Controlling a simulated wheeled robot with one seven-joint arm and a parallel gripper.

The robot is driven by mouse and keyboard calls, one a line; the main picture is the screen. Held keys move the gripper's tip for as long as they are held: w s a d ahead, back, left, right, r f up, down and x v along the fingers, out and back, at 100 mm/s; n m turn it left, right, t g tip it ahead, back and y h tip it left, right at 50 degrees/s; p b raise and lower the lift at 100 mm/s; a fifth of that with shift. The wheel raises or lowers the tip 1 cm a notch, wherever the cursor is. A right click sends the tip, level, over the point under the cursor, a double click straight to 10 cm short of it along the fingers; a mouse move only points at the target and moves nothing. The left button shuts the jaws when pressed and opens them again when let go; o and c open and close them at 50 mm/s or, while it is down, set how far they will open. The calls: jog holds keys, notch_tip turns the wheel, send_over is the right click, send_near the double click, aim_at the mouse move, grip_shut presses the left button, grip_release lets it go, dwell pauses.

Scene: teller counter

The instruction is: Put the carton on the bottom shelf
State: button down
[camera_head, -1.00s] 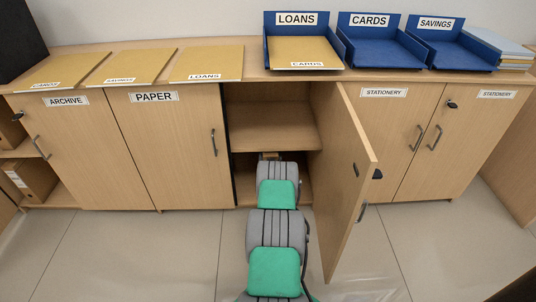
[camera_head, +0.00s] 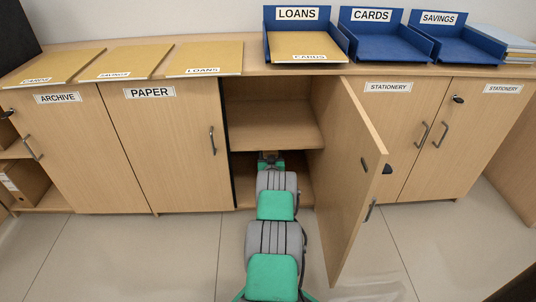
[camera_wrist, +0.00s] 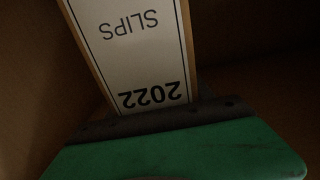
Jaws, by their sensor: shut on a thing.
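The carton (camera_wrist: 135,45) shows in the wrist view as a tan box with a white label reading SLIPS 2022, upside down in the picture. My gripper (camera_wrist: 150,118) is shut on it, at the label's lower end. In the head view my gripper (camera_head: 269,160) is inside the open cabinet, in the lower compartment under the middle shelf board. The carton is mostly hidden there. The bottom shelf (camera_head: 245,192) shows beside my arm; I cannot tell whether the carton touches it.
The middle shelf board (camera_head: 275,130) is empty and lies above my arm. The open door (camera_head: 345,185) stands out on the right, close to my arm. The closed PAPER door (camera_head: 165,150) is on the left. Trays and folders lie on the counter.

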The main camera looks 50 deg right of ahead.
jog(key=shift+r, duration=0.1)
jog(key=shift+c, duration=2)
grip_release()
jog(key=shift+f, duration=0.25)
jog(key=shift+r, duration=0.15)
jog(key=p+v, duration=0.5)
jog(key=v, duration=0.7)
